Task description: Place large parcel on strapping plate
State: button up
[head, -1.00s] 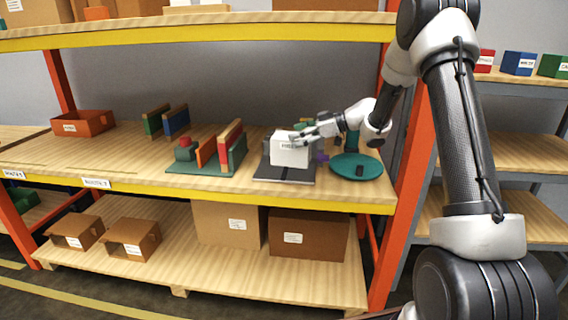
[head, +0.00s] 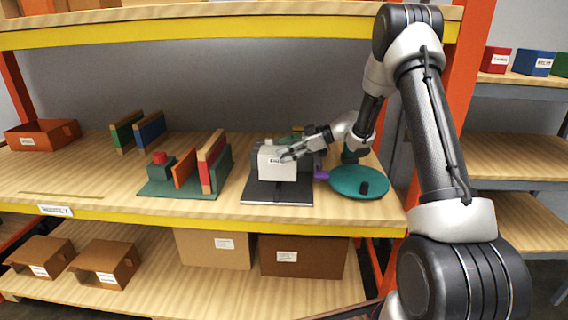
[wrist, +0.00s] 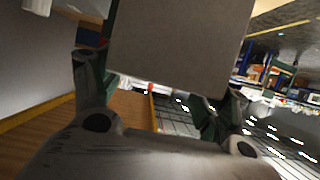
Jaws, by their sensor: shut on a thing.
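The large parcel is a pale grey-white box (head: 277,166) with a small label on its front. My gripper (head: 284,155) is shut on it, reaching in from the right. In the wrist view the box (wrist: 180,45) fills the space between the two fingers. The strapping plate (head: 277,198) is a flat dark plate on the shelf's middle deck. The box is over its back part and looks roughly upright. I cannot tell whether the box's underside touches the plate.
A teal round disc (head: 345,183) with a dark knob lies right of the plate. A green stand (head: 190,189) with upright orange and red boards is on the left. An orange bin (head: 42,136) is at the far left. An orange post (head: 462,75) stands behind my arm.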

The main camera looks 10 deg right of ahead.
jog(key=shift+f, duration=2)
jog(key=shift+f, duration=0.1)
jog(key=o, duration=1.9)
jog(key=v, duration=1.2)
